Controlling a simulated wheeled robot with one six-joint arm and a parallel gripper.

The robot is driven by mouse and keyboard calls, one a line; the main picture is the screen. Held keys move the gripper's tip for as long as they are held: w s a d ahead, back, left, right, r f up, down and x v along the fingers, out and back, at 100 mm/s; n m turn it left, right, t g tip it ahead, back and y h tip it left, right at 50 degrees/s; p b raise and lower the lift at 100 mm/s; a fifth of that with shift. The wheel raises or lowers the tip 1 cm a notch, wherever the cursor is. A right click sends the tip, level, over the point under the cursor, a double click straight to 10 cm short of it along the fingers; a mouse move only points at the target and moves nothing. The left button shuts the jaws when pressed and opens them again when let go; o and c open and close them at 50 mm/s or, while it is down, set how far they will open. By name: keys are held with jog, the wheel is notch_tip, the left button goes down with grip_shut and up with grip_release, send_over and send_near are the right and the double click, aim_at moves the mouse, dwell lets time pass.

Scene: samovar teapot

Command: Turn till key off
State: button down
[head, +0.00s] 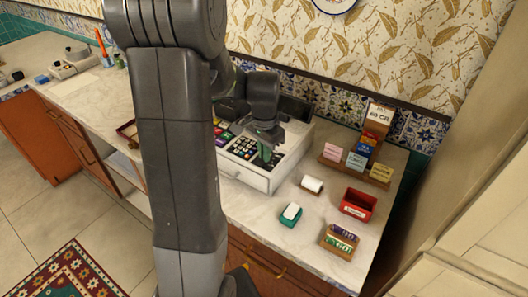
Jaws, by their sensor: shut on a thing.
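The till (246,177) is a white cash register with a dark keypad and several coloured keys on its sloping top. It stands on the marble counter, partly behind my arm. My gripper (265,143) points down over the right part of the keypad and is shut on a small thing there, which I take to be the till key. The key itself is mostly hidden by the fingers and too small to make out. A small green patch shows just below the fingertips. Which way the key is turned cannot be seen.
A wooden stand with small cards (356,160) is near the tiled wall. Bare counter (247,207) lies before the till.

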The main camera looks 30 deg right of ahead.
jog(key=shift+s+n, duration=0.1)
jog(key=shift+n, duration=1.1)
jog(key=shift+d+r, duration=0.1)
jog(key=c, duration=1.6)
grip_release()
jog(key=shift+o, duration=0.2)
notch_tip(320, 180, up, 14)
jog(key=shift+b, duration=0.45)
jog(key=shift+f, duration=0.2)
